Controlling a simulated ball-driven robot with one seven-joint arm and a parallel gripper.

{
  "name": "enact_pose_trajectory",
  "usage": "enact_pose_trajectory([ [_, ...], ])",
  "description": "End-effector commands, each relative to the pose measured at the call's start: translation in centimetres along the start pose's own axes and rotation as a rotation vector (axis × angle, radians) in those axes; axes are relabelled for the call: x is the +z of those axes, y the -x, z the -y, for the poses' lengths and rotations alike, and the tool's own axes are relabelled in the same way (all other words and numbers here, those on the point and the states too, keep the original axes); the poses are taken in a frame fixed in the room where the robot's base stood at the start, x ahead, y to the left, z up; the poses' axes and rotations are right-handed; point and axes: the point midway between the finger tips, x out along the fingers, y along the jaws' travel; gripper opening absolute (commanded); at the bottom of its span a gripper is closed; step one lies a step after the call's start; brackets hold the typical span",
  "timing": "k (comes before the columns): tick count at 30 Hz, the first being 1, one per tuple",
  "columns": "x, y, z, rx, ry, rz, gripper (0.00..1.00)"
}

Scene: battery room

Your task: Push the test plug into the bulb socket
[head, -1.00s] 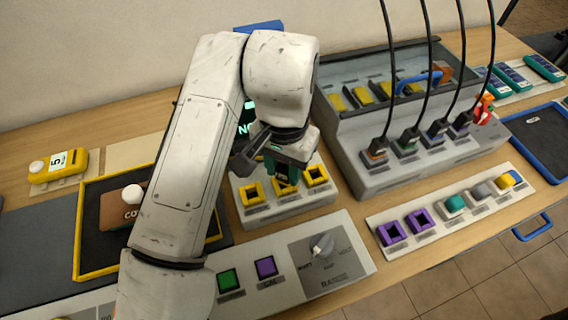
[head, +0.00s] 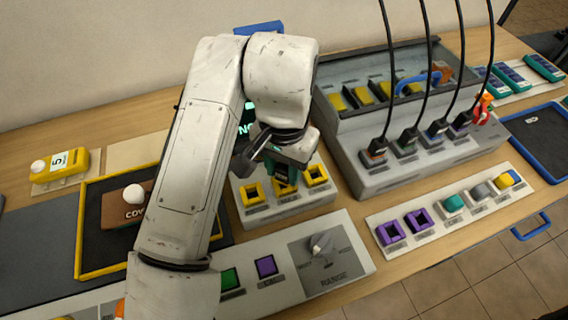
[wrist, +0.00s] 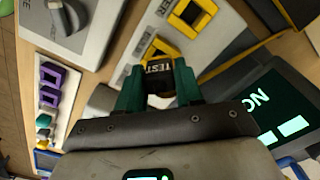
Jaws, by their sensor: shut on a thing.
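My gripper (head: 286,176) is shut on the test plug (wrist: 159,69), a dark block with a white TEST label between the green fingers. In the wrist view my gripper (wrist: 157,84) is seen from behind. The plug is at the socket panel (head: 284,208), which carries yellow square-framed sockets. One yellow socket (head: 252,192) is to the left of my gripper and another (head: 317,175) to the right. In the wrist view a yellow socket (wrist: 160,47) is just beyond the plug. Which is the bulb socket I cannot read. The plug's lower end is hidden, so its seating cannot be told.
A grey console (head: 385,178) with several cabled plugs stands to the right. A front panel (head: 345,270) has a range knob (head: 321,245). A strip with purple sockets (head: 391,233) lies at the right. A lit screen (wrist: 256,112) is close to my gripper.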

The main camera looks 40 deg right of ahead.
Motion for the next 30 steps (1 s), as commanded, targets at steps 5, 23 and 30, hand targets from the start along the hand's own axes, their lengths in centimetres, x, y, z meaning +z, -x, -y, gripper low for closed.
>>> enact_pose_trajectory([
  [5,0.0,0.0,0.0,0.000,0.000,0.000,0.06],
  [23,0.0,-0.9,0.0,0.001,0.001,0.000,0.06],
  [30,0.0,-1.2,0.0,0.001,0.001,0.000,0.40],
])
